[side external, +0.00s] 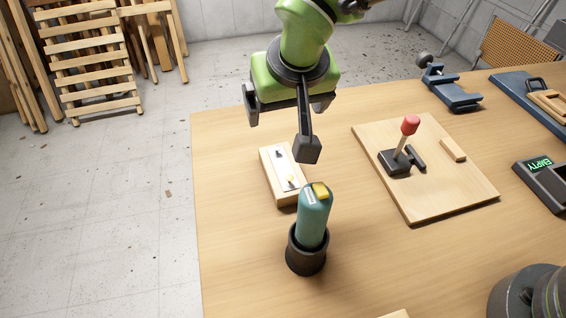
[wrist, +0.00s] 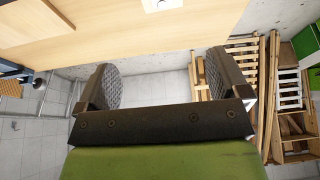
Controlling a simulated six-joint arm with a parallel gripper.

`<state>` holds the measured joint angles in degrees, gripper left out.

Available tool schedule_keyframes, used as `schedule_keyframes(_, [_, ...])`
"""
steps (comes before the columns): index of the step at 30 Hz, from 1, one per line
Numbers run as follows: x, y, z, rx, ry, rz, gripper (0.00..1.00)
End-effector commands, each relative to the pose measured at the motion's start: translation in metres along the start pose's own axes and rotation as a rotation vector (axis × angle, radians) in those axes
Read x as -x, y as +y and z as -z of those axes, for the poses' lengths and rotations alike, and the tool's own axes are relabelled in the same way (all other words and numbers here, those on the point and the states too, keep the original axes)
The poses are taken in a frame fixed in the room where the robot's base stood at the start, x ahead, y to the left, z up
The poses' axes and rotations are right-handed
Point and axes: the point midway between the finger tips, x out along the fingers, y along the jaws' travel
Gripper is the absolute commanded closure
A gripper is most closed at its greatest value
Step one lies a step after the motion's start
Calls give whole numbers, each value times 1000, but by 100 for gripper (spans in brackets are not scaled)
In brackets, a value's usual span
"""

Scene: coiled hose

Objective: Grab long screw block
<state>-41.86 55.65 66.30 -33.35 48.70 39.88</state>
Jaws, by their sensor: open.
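A long wooden block (side external: 269,168) with a pale metal plate and screw-like dark and yellow parts on top lies on the table, left of centre in the side view. I take it for the long screw block. My gripper (side external: 281,132) hangs above and behind it, apart from it, with jaws open and empty. The two fingers also show spread in the wrist view (wrist: 163,80), with nothing between them. A small part of a pale plate on wood (wrist: 158,4) is cut off at the top of the wrist view.
A teal bottle with a yellow top (side external: 313,218) stands in a dark holder (side external: 306,252) just in front of the block. To the right is a wooden board (side external: 440,190) with a red-knobbed lever (side external: 409,126). A blue clamp (side external: 452,92) stands behind. The table's left edge is clear.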

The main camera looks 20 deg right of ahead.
Motion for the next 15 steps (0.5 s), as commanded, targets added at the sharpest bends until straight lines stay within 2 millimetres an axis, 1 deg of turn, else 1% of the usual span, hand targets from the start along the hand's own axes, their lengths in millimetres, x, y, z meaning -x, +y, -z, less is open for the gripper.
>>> schedule_keyframes(1, [-6,-4,-3,8,0,-2,6])
schedule_keyframes(4, [-14,-7,-7,15,0,-5,6])
schedule_keyframes(12, [-54,-6,-24,14,-2,-6,6])
schedule_keyframes(15, [-62,-6,-27,14,0,-5,6])
